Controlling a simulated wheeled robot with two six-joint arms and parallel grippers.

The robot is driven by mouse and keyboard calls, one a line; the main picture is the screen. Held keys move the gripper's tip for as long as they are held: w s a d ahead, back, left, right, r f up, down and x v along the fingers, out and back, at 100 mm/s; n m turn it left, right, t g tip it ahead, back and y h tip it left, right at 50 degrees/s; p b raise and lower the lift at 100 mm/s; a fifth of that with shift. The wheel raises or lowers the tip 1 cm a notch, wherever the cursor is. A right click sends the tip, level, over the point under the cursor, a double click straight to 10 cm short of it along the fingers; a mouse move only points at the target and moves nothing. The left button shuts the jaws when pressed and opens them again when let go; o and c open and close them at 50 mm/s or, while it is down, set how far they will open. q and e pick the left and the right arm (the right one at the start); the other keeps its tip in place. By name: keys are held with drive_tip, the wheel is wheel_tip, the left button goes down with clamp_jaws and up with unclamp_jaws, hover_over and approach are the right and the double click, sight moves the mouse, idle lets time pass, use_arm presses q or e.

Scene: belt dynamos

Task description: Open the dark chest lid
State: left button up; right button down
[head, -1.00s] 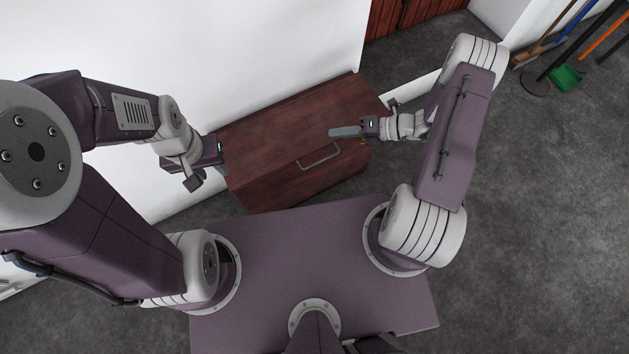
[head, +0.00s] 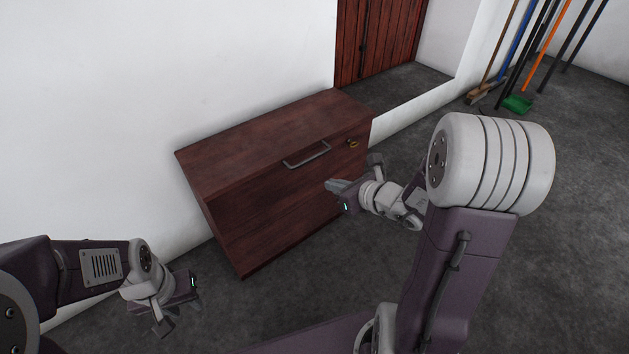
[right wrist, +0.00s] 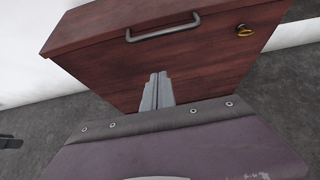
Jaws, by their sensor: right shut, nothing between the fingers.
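The dark reddish-brown wooden chest (head: 270,205) stands against the white wall, its lid (head: 262,130) shut. A grey bar handle (head: 306,154) is on the upper front; it also shows in the right wrist view (right wrist: 163,29). A brass key or lock piece (head: 352,142) is to the right of the handle. My right gripper (head: 335,185) is shut and empty, in front of the chest and below the handle. Its closed fingers (right wrist: 158,92) point at the chest front. My left gripper (head: 190,287) is left of the chest, low; its fingers cannot be made out clearly.
The white wall (head: 150,90) runs behind the chest. A red-brown plank door (head: 378,40) is at the back. Brooms and a green brush (head: 517,103) lean at the upper right. The grey floor (head: 560,200) to the right is clear.

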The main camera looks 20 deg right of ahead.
drive_tip(key=x, duration=1)
drive_tip(key=r, duration=0.4)
drive_tip(key=shift+w+a, duration=0.1)
drive_tip(key=shift+w, duration=0.3)
